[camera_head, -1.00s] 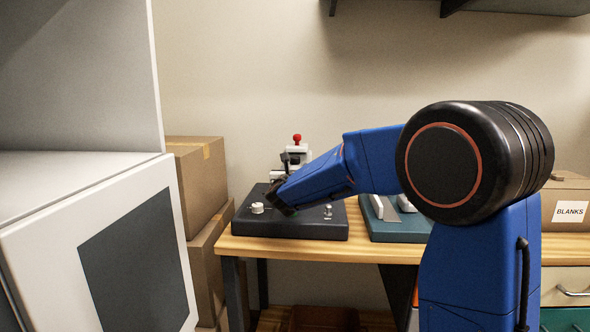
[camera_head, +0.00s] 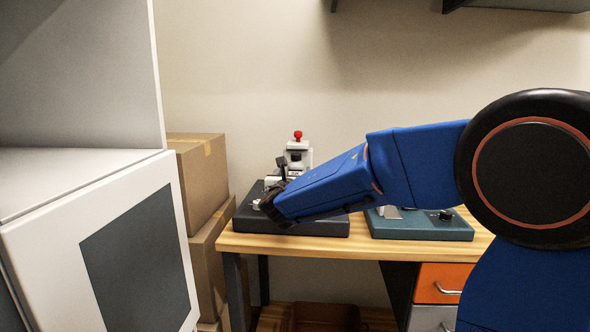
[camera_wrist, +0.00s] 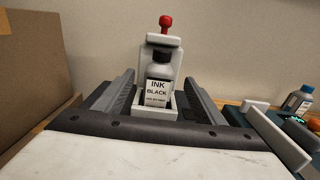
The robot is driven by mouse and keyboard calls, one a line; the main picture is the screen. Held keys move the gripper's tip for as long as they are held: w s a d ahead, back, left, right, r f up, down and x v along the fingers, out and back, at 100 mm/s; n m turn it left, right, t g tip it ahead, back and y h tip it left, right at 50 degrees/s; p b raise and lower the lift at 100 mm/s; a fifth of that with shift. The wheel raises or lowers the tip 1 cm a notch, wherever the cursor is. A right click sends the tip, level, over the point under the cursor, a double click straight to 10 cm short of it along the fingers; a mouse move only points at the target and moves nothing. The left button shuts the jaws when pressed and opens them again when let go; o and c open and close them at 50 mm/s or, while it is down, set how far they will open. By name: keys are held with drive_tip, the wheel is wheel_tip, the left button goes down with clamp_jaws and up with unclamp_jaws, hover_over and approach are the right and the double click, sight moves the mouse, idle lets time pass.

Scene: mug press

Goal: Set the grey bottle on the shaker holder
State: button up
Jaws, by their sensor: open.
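A grey bottle with a white "INK BLACK" label (camera_wrist: 158,91) stands upright in a small white holder (camera_wrist: 168,113) in the wrist view, in front of a white device. My gripper (camera_wrist: 159,82) is open, with one dark finger to the left of the bottle and one to the right. A gap shows between the bottle and each finger.
The white device (camera_head: 299,156) with a red knob stands at the back of the black base. A teal base (camera_head: 425,228) is to its right. Cardboard boxes (camera_head: 200,180) stand left of the table.

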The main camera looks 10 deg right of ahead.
drive_tip(key=shift+v, duration=1.55)
